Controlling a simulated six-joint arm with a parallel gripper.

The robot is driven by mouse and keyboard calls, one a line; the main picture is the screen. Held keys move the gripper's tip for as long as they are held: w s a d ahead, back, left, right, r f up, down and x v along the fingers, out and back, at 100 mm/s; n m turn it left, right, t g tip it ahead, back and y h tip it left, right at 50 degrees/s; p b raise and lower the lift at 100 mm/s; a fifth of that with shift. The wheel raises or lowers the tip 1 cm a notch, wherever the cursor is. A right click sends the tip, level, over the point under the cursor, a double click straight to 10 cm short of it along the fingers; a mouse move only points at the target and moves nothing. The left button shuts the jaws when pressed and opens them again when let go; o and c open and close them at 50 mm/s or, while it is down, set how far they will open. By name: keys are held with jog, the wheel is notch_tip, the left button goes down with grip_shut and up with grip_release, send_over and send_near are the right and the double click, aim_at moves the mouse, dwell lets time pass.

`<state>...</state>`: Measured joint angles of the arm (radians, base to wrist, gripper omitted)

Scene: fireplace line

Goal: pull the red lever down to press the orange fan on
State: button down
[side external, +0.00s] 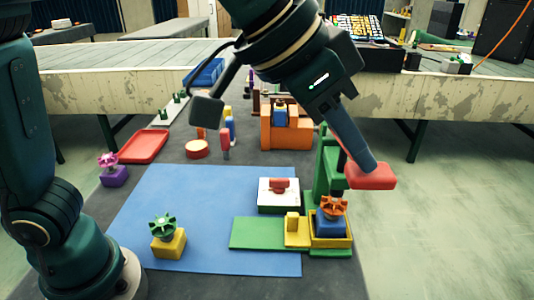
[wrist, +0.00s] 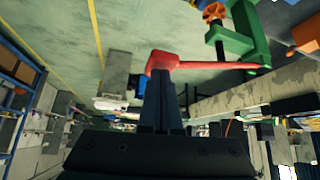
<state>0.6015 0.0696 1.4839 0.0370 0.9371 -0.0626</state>
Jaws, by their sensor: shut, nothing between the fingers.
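The red lever (side external: 371,178) sticks out to the right from the green press frame (side external: 322,172). My gripper (side external: 372,163) is shut and empty, with its tips over the lever's wide red end; they seem to touch it. In the wrist view the lever (wrist: 215,65) runs from the green frame (wrist: 245,38) to its end at my shut fingers (wrist: 163,78). The orange fan (side external: 334,206) sits on a blue block (side external: 331,226) in a yellow holder below the press; the fan (wrist: 213,11) also shows at the wrist view's top edge. Contact between the press and fan is unclear.
A green fan on a yellow block (side external: 169,243) stands on the blue mat (side external: 200,190). A white block with a red top (side external: 278,195) is left of the press. A pink fan (side external: 107,160) and red tray (side external: 137,147) lie further left. Floor right of the press is clear.

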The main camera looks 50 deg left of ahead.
aim_at(348, 180)
jog(key=shift+f, duration=2.25)
jog(key=s, duration=0.1)
jog(key=s+a+r, duration=0.1)
jog(key=shift+s+a, duration=0.3)
jog(key=shift+v, duration=2.65)
